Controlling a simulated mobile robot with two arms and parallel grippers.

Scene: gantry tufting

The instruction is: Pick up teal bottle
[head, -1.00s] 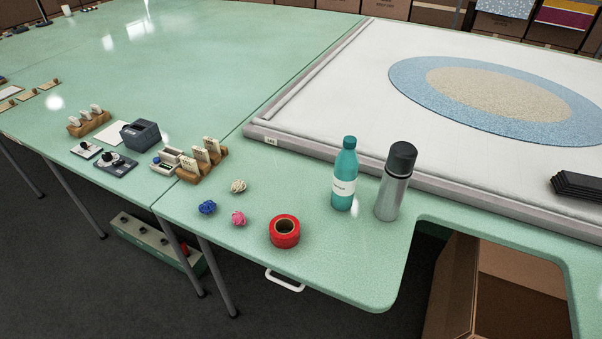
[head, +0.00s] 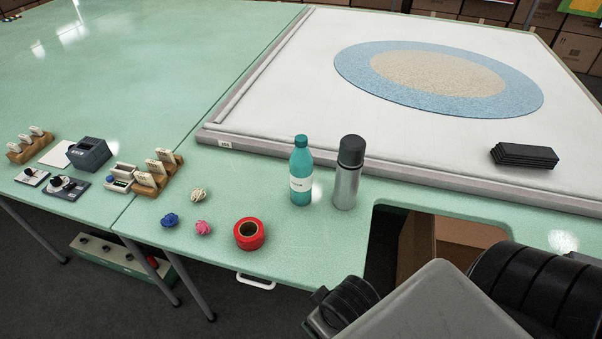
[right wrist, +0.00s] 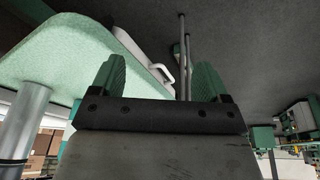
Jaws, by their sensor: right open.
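The teal bottle (head: 301,172) stands upright on the green table, with a white label around its middle. It is next to a grey flask with a black lid (head: 347,174), just to its right. My right arm shows at the lower right of the head view, below and to the right of the bottle; its fingertips are not clear there. In the right wrist view my right gripper (right wrist: 155,78) has its two green fingers apart with nothing between them, near the underside of the table edge. The bottle is not in the right wrist view. My left gripper is not in view.
A red tape roll (head: 249,234) and several small yarn balls (head: 203,228) lie left of the bottle. A white framed panel (head: 300,80) lies behind it. A cutout in the table edge opens to the right. Wooden card holders (head: 158,172) stand further left.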

